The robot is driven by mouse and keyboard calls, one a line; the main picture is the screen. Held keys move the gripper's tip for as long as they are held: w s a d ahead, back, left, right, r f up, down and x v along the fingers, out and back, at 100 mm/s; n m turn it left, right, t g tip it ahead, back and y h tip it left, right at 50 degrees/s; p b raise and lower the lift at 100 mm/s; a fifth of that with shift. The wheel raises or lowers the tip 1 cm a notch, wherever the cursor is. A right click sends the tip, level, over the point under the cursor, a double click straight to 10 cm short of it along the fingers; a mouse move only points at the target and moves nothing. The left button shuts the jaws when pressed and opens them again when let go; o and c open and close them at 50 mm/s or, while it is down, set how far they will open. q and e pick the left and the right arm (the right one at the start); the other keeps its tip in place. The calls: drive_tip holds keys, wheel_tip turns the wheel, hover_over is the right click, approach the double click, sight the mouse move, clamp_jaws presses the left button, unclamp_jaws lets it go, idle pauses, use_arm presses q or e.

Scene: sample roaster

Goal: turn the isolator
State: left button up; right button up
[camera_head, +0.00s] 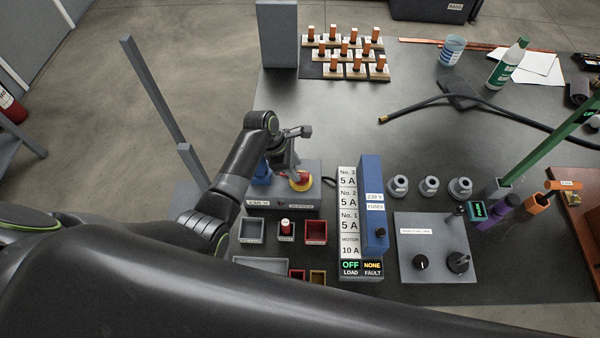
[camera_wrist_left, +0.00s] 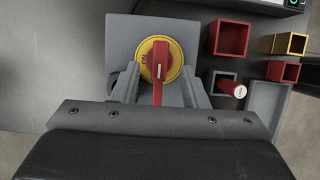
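The isolator shows in the left wrist view as a red lever handle (camera_wrist_left: 160,62) on a round yellow plate (camera_wrist_left: 146,76), fixed to a grey box (camera_wrist_left: 125,35). The lever points down in that picture. My left gripper (camera_wrist_left: 158,82) is open, with one finger on each side of the lever and a visible gap to both. In the head view the red and yellow isolator (camera_head: 302,182) sits on its grey box (camera_head: 300,200), partly covered by my left gripper (camera_head: 288,165) above it. My right gripper is not in view.
Small bins, including a red one (camera_head: 316,232), stand in front of the isolator box. A blue fuse unit (camera_head: 371,190) and a grey panel with knobs (camera_head: 420,240) are to its right. A tall grey block (camera_head: 278,35) stands behind. The middle of the black bench (camera_head: 340,120) is fairly clear.

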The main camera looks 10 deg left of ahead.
sight(300, 174)
use_arm(q)
drive_tip(key=shift+x, duration=2.1)
clamp_jaws()
